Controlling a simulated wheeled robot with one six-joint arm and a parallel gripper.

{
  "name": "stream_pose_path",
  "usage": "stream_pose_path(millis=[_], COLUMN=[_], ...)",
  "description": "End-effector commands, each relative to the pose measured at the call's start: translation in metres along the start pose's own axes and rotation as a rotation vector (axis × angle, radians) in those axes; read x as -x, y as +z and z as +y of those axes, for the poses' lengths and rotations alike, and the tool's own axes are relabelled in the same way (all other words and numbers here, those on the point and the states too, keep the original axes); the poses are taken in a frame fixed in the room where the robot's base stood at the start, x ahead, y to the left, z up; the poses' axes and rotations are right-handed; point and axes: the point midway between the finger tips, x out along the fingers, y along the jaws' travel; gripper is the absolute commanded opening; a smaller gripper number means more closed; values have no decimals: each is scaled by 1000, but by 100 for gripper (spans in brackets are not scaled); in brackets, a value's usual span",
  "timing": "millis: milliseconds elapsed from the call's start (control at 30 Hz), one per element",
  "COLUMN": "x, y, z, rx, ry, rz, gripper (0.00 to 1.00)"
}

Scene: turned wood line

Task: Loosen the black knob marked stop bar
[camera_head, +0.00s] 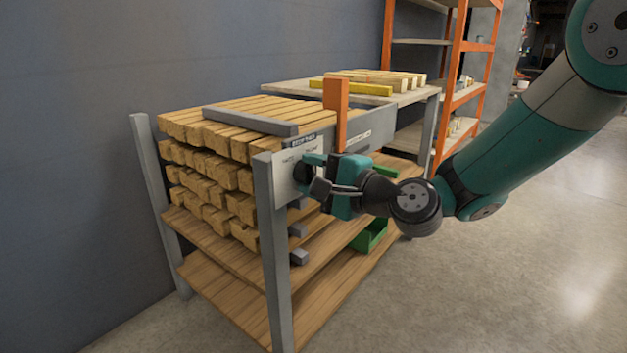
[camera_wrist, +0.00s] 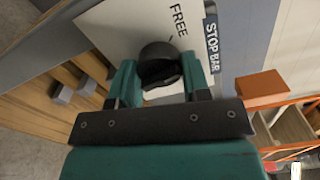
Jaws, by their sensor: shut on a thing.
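The black knob (camera_wrist: 158,60) sits on a white plate (camera_wrist: 112,22) in the wrist view. The plate reads FREE, with a short mark beside the word, and a dark STOP BAR label (camera_wrist: 212,47) is next to it. My gripper (camera_wrist: 160,78) is shut on the knob, one teal finger on each side. In the head view my gripper (camera_head: 316,172) reaches the plate (camera_head: 284,178) at the rack's front corner from the right. There the knob is mostly hidden by the fingers. The STOP BAR label (camera_head: 303,142) shows above the plate.
An orange upright block (camera_head: 336,112) stands on the rack's grey rail, just above my gripper. A grey bar (camera_head: 250,121) lies across stacked wood pieces (camera_head: 205,135). A green bin (camera_head: 370,238) is on a lower shelf. The floor at right is clear.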

Motion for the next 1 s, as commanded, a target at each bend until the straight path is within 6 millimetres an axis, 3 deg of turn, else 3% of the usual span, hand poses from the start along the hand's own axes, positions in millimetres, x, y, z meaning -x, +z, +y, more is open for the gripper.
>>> stream_pose_path(millis=[500,1000], x=[0,0], y=[0,1], z=[2,1], rx=[419,559], ry=[2,4], rz=[-2,-2], gripper=[20,20])
